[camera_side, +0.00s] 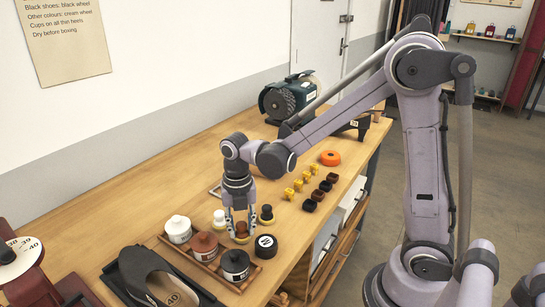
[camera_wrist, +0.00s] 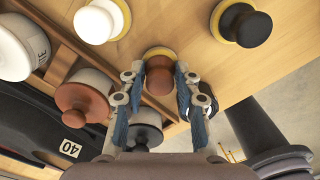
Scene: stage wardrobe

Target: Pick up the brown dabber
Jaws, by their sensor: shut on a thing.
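The brown dabber (camera_wrist: 160,77) has a rounded brown knob and a yellowish pad rim. In the wrist view it stands between my two fingers, and in the side view the dabber (camera_side: 241,228) is partly hidden by them. My gripper (camera_wrist: 159,72) is shut on its knob, pointing down; it also shows in the side view (camera_side: 240,232). The dabber looks to be at table level; I cannot tell whether it touches the wood. A white dabber (camera_side: 219,218) stands to its left and a black dabber (camera_side: 266,214) to its right.
A wooden tray (camera_side: 172,250) close by holds a white jar (camera_side: 178,229), a brown jar (camera_side: 203,246) and a black jar (camera_side: 235,264). A black round tin (camera_side: 265,246) is near my fingers.

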